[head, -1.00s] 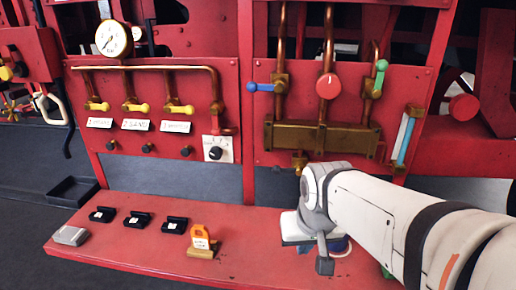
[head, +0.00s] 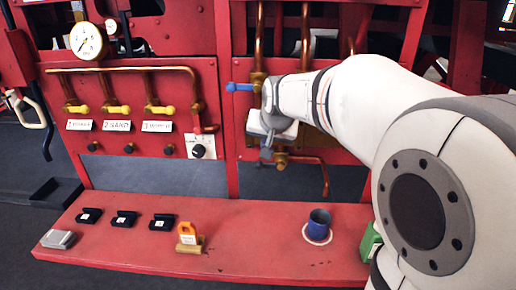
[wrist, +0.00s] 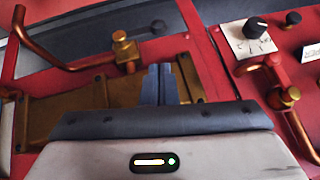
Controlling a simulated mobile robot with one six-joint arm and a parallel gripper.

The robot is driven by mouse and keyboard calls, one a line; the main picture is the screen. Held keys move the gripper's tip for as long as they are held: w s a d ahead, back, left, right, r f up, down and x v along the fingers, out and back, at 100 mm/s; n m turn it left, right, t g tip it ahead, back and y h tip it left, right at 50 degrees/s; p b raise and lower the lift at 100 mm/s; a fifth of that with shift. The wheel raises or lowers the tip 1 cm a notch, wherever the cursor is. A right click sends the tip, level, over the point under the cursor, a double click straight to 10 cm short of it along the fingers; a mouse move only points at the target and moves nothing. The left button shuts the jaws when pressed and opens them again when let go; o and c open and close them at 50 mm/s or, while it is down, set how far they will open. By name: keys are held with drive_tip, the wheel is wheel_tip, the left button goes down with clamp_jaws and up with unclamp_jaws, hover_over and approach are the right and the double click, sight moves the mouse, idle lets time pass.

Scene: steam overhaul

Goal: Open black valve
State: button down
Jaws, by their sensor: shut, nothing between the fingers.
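No valve is clearly labelled black. A black round knob on a white plate (head: 198,151) is on the red panel, right of the labels; it also shows at the top right of the wrist view (wrist: 256,28). Small dark knobs (head: 130,148) sit in a row under the labels. My gripper (head: 266,153) is in front of the right panel, right of the black knob and apart from it. In the wrist view its fingers (wrist: 158,84) are shut and empty, in front of the brass block (wrist: 80,105). My arm hides the red and green handles.
A blue lever (head: 240,87) is just left of my wrist. Yellow-handled valves (head: 115,109) and a gauge (head: 87,40) are at left. The red bench (head: 120,252) holds a blue cup (head: 319,224), an orange tag (head: 188,233) and black holders (head: 124,218).

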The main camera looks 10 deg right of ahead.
sight(262, 166)
drive_tip(key=p+x, duration=0.1)
drive_tip(key=x, duration=0.8)
drive_tip(key=shift+w+f, duration=0.2)
drive_tip(key=shift+f, duration=0.15)
drive_tip(key=shift+d+f, duration=0.15)
